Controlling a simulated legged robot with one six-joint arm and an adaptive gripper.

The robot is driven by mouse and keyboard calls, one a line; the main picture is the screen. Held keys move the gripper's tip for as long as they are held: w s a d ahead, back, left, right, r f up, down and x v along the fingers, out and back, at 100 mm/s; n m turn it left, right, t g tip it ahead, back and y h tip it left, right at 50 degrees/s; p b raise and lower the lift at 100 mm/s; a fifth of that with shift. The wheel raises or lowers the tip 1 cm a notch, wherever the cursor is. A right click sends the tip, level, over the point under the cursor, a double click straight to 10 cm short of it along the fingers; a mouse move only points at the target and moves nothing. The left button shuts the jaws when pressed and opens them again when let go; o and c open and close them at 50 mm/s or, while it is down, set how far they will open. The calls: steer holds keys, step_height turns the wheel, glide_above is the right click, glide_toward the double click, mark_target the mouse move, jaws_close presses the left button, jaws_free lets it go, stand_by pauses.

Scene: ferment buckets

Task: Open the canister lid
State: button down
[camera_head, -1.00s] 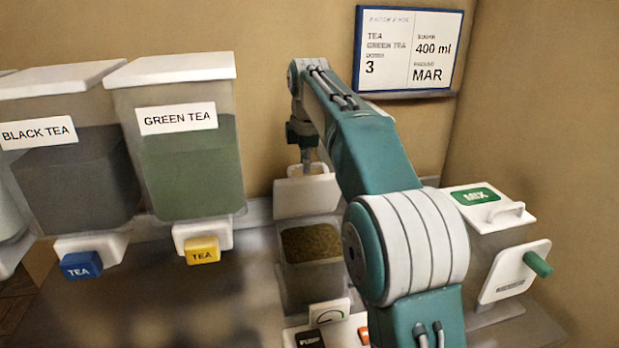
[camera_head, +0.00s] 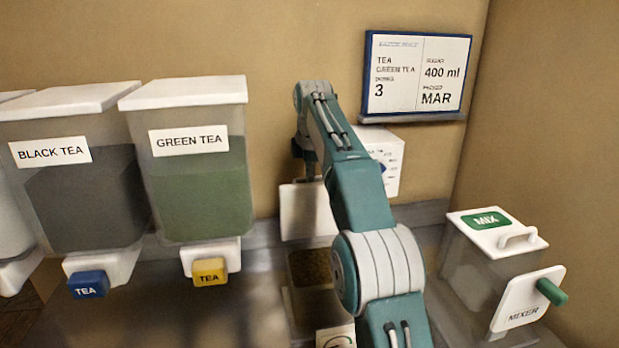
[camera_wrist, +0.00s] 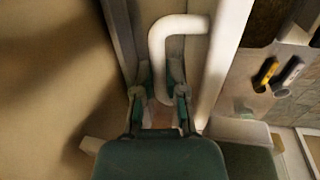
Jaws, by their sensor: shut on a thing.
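The canister (camera_head: 312,268) with brown grounds inside stands open at the middle of the counter, partly hidden by my arm. Its white lid (camera_head: 303,208) stands about upright behind the opening, at the canister's back edge. In the wrist view my gripper (camera_wrist: 160,95) is shut on the white U-shaped handle (camera_wrist: 178,24) of the lid, with one bar of the handle between the two fingers. In the head view the fingers and the handle are hidden behind my arm and cannot be made out.
Black tea (camera_head: 85,190) and green tea (camera_head: 198,190) dispensers stand at left. A mixer box (camera_head: 480,270) stands at right. A white box (camera_head: 388,150) stands behind my arm, under the wall sign (camera_head: 417,75). The counter in front of the dispensers is clear.

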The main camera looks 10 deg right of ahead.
steer(key=shift+f, duration=0.1)
steer(key=c, duration=0.7)
jaws_free()
steer(key=shift+s, duration=0.2)
